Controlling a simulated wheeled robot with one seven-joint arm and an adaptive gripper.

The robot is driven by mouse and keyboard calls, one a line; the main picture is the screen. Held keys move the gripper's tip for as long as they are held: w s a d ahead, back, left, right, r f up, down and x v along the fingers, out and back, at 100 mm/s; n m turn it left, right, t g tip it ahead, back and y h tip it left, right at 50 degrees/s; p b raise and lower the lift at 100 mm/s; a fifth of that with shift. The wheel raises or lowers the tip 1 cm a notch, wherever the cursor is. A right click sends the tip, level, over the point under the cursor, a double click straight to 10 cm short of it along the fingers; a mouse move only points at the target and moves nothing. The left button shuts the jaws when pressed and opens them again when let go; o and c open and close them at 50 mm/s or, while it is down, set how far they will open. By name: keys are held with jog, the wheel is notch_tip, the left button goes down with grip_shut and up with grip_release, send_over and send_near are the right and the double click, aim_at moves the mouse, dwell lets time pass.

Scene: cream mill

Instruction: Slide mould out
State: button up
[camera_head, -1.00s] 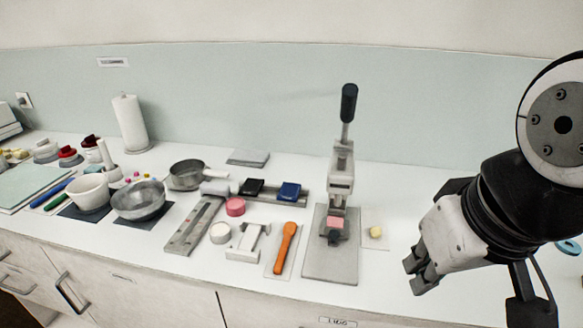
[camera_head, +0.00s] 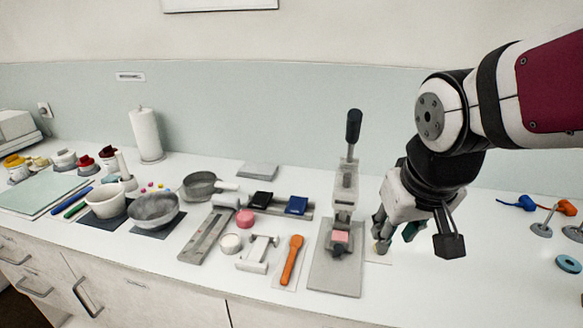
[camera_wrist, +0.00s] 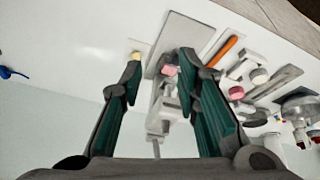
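A hand press (camera_head: 345,190) with a black-topped lever stands upright on a grey base plate (camera_head: 335,278). A pink block (camera_head: 340,236) sits low in the press, with a small dark part in front of it; I take this to be the mould, but cannot be sure. The pink block also shows in the wrist view (camera_wrist: 170,71). My gripper (camera_head: 396,240) is just right of the press, pointing down, apart from the block. Its fingers (camera_wrist: 162,66) are spread and empty. The yellow lump (camera_wrist: 136,56) is by one fingertip and mostly hidden in the head view.
Left of the press lie an orange spatula (camera_head: 291,260), a white stand (camera_head: 258,253), a grey rail (camera_head: 208,236), a pink round piece (camera_head: 245,217) and blue and black blocks. Bowls and a paper roll (camera_head: 146,134) are further left. Blue and orange pieces and a teal ring (camera_head: 568,264) lie far right.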

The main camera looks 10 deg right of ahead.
jog(key=w+f+p, duration=0.2)
jog(key=w+p, duration=0.1)
jog(key=w, duration=0.3)
jog(key=y+p, duration=0.1)
jog(key=p, duration=0.1)
send_near(339, 248)
jog(key=b+x, duration=0.1)
jog(key=x, duration=0.7)
jog(key=shift+w+d+f, duration=0.1)
jog(key=shift+w+f, duration=0.05)
jog(key=shift+f, duration=0.05)
grip_shut()
